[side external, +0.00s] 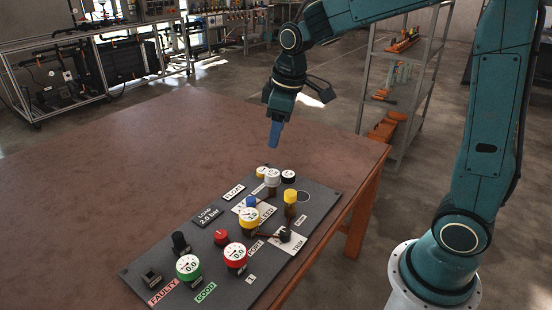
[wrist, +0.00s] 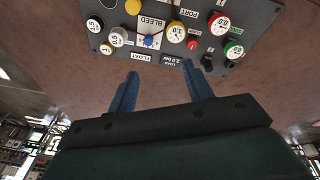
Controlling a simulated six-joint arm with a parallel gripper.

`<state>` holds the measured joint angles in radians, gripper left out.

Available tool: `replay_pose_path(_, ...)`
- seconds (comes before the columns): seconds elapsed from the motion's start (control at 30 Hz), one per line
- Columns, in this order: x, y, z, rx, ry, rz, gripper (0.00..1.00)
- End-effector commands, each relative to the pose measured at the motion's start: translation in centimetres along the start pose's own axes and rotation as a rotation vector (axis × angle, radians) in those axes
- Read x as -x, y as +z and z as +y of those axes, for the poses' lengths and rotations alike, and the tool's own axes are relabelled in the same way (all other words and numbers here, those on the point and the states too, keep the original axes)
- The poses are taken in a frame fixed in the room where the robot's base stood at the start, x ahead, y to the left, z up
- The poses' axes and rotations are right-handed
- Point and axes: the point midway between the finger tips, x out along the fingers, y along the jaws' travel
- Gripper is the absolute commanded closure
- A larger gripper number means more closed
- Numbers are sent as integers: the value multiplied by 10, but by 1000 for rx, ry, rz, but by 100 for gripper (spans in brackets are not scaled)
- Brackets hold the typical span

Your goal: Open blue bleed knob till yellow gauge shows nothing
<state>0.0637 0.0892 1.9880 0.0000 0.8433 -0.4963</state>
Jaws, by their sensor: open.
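The blue bleed knob (side external: 251,201) stands on the dark panel (side external: 326,198) beside the BLEED label. It also shows in the wrist view (wrist: 148,42), near the top centre. The yellow gauge (side external: 249,217), a white dial with a yellow rim, sits close to the knob; in the wrist view it is just right of it (wrist: 176,33). Its reading is too small to tell surely. My gripper (side external: 275,133) hangs above the table beyond the panel's far end, clear of the knob. In the wrist view its two blue fingers (wrist: 164,88) are apart with nothing between them.
A red-rimmed gauge (side external: 235,255), a green-rimmed gauge (side external: 188,267), a red knob (side external: 221,237) and a black knob (side external: 180,242) crowd the near panel. A taller yellow knob (side external: 290,196) and white-topped parts (side external: 272,176) stand at the far end. The table's left is clear.

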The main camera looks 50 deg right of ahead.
Motion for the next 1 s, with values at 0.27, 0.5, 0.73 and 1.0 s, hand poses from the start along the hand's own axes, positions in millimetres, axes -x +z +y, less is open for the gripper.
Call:
replay_pose_path(0.27, -59, -30, 24, 107, -36, -64, 49)
replay_pose_path(0.5, -116, -48, 42, 198, -71, -110, 49)
replay_pose_path(0.73, -175, -56, 55, 285, -109, -149, 49)
replay_pose_path(1.0, -216, -58, 62, 345, -136, -172, 49)
